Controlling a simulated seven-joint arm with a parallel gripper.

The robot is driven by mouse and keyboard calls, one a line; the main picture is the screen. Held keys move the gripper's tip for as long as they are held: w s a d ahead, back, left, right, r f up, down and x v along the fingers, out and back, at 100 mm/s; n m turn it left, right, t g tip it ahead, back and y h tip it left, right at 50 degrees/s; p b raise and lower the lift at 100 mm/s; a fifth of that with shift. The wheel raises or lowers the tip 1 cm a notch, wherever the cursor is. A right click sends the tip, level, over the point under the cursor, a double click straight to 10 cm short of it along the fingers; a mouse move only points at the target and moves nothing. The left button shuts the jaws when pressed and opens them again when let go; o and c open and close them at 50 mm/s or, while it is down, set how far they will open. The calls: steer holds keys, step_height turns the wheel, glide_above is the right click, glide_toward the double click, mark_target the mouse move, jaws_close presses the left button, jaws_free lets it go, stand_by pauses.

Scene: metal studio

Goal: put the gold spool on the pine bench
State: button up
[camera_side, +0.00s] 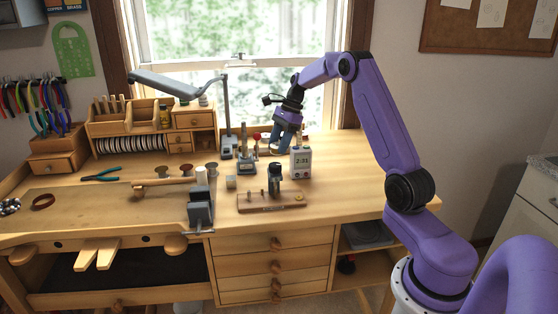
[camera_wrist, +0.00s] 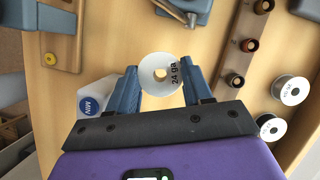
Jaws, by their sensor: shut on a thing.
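My gripper (camera_side: 281,147) is over the back part of the pine bench (camera_side: 345,165), left of the window's right edge in the side view. In the wrist view, my gripper (camera_wrist: 160,78) has its two blue fingers on either side of a spool (camera_wrist: 156,68), shut on it. The spool shows a round white end marked "24 ga" with a gold-brown centre. Its wire is mostly hidden by that white end, so its winding colour is hard to tell. The spool cannot be made out clearly in the side view. Bare bench wood shows below it in the wrist view.
Two more white-ended spools (camera_wrist: 290,90) (camera_wrist: 271,127) are at the right in the wrist view, near several brown knobs (camera_wrist: 249,45). A white display box (camera_side: 301,161) stands close to my gripper. A pin board (camera_side: 271,202) is at the front. Right of the box is clear.

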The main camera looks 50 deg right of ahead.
steer(key=shift+f, duration=2.85)
steer(key=shift+f, duration=0.15)
steer(key=o, duration=1.1)
steer(key=v, duration=1.2)
steer(key=shift+r, duration=0.2)
